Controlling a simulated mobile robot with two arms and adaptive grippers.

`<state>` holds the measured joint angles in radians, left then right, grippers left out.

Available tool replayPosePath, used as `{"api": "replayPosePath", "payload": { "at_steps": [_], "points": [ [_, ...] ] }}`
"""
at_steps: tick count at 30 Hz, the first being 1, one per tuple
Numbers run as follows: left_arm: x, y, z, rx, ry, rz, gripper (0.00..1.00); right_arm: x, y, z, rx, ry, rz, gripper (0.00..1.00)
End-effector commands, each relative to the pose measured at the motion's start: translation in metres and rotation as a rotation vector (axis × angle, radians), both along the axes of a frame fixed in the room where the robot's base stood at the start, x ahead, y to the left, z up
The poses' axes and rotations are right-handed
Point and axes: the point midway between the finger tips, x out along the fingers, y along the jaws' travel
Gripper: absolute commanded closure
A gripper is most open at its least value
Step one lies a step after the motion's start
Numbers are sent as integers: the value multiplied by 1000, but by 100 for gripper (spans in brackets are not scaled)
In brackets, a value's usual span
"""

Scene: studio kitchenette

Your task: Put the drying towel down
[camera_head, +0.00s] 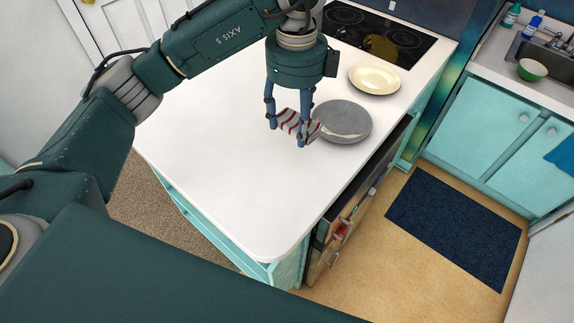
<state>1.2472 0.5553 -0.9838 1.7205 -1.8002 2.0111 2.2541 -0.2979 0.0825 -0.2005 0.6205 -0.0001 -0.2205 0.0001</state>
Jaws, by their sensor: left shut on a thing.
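The drying towel (289,118) has red and white stripes. It shows between the fingers of my left gripper (286,138), over the white countertop (215,160). The left gripper points down and is shut on the towel. The towel is beside a round grey plate or pan (345,119), which is to its right. I cannot tell whether the towel touches the countertop or the grey item. My right gripper is not in view.
A cream plate (375,79) sits farther back, near a black cooktop (378,35). A drawer (345,225) below the counter's right side is open. The front left of the countertop is clear.

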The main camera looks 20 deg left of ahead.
Motion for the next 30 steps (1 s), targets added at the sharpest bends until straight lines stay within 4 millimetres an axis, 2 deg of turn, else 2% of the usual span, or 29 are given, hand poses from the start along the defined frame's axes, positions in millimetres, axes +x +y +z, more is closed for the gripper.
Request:
{"api": "replayPosePath", "payload": {
  "at_steps": [1, 6, 12, 19, 25, 30],
  "points": [
    [-3, -1, -16, -3, 10, -1, 65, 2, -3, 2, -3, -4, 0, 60],
    [-3, -1, -63, -4, 9, 0, 65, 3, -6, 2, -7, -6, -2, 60],
    [-1, 1, -100, 0, 3, 2, 65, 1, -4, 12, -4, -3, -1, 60],
    [-1, 1, -122, 1, 3, 3, 65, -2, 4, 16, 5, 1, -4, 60],
    [-1, 1, -151, 0, 3, 3, 65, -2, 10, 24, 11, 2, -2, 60],
    [0, 1, -157, 0, -1, 1, 65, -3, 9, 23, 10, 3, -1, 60]
  ]
}}
